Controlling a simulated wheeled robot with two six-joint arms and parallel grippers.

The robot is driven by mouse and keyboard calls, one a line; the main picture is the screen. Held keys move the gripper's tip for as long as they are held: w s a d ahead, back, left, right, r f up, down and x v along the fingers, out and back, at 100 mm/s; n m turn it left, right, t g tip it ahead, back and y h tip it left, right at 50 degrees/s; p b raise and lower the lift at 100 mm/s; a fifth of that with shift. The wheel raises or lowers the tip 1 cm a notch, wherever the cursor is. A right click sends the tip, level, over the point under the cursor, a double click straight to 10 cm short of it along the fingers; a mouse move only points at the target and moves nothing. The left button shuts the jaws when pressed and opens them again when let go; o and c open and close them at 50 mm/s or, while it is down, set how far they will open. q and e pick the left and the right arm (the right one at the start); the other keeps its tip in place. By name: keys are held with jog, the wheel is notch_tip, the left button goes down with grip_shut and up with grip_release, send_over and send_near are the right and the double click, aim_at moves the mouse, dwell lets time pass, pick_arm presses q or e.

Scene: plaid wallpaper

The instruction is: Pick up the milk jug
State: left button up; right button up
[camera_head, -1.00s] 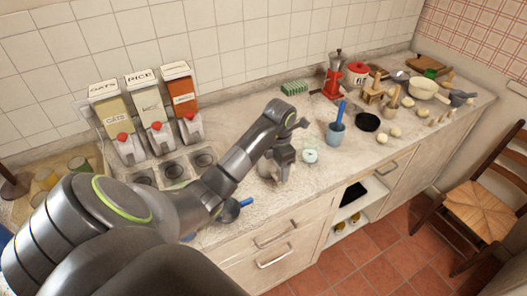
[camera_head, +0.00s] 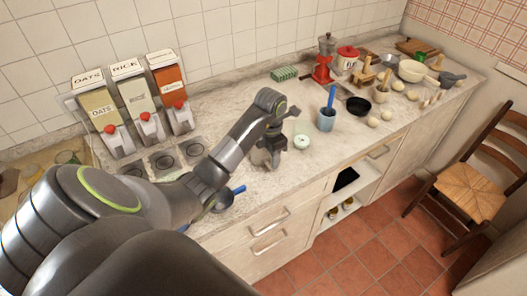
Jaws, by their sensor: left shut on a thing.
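My left gripper (camera_head: 273,152) is over the front part of the counter, pointing down. It is shut on a small pale object, apparently the milk jug (camera_head: 261,158). The jug is mostly hidden behind the gripper fingers, so its shape and handle are hard to make out. I cannot tell whether its base touches the counter.
A small pale green-topped item (camera_head: 301,142) stands just right of the gripper. Dispensers (camera_head: 131,105) stand at the left.

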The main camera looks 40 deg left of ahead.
pick_arm(q)
jog(key=shift+r, duration=0.15)
jog(key=shift+w+a+r, duration=0.1)
jog(key=shift+r, duration=0.25)
jog(key=shift+r+p, duration=0.35)
jog(key=shift+r, duration=0.25)
jog(key=shift+r+p, duration=0.3)
jog(key=shift+r, duration=0.15)
notch_tip(320, 180, up, 7)
jog(key=p, duration=0.6)
jog(key=shift+f+p, duration=0.1)
jog(key=shift+p, duration=0.3)
dwell(1.9)
